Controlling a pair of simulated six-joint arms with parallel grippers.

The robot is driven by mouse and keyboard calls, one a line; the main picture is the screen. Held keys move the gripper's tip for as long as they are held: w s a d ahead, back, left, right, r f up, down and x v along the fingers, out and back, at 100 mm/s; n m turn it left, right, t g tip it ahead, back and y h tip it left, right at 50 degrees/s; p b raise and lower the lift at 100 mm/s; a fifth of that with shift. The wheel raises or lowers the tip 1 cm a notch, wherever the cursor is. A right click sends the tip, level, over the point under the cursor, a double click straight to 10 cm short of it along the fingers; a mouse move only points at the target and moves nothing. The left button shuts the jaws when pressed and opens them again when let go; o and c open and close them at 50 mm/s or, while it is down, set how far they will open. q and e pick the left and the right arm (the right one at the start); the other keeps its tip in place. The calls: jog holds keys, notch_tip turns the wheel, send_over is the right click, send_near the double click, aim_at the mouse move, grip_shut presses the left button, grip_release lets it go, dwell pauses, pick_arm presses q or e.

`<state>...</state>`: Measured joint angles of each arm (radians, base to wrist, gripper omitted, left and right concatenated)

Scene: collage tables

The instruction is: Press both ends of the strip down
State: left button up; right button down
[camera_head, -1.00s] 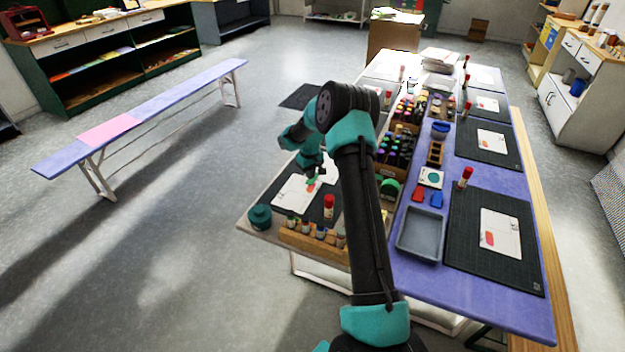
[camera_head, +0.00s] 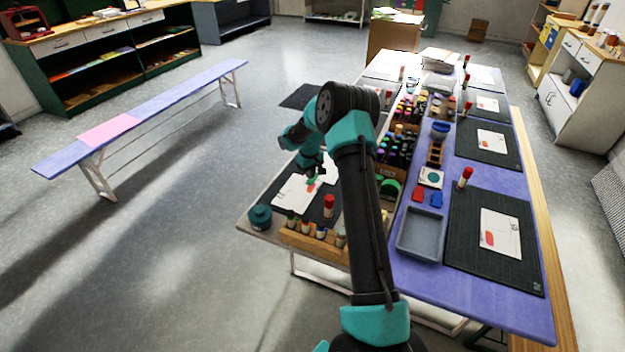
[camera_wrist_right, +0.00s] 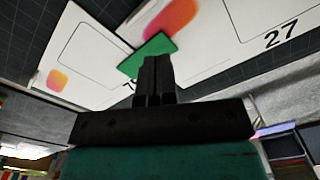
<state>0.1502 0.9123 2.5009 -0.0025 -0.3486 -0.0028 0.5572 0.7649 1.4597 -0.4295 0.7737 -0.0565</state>
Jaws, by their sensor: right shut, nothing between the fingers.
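A green strip (camera_wrist_right: 146,56) lies across white printed cards in the right wrist view, spanning the dark seam between two of them. My right gripper (camera_wrist_right: 155,62) is shut, and its fingertips overlap the strip's lower right part; I cannot tell whether they touch it. In the head view my right gripper (camera_head: 311,180) is over the white card (camera_head: 290,195) on the dark mat at the near left of the table. The strip is a tiny green patch there, mostly hidden by the gripper. My left gripper is not in view.
A red-capped glue stick (camera_head: 328,206) stands close to the card. A wooden rack (camera_head: 316,246) of small jars lies along the front, with a dark green jar (camera_head: 260,217) at the left corner. A grey tray (camera_head: 421,233) lies right of my arm.

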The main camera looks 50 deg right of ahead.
jog(key=shift+f, duration=1.2)
dwell(1.5)
jog(key=shift+r, duration=3.55)
jog(key=shift+w+d+r, duration=0.25)
jog(key=shift+d+r, duration=0.05)
jog(key=shift+d, duration=0.45)
jog(key=shift+w+d+r, duration=0.25)
jog(key=shift+d+r, duration=0.1)
jog(key=shift+d, duration=0.45)
jog(key=shift+w+d+r, duration=0.25)
jog(key=shift+d+r, duration=0.05)
jog(key=shift+d, duration=0.45)
jog(key=shift+f, duration=0.1)
jog(key=shift+f, duration=3.2)
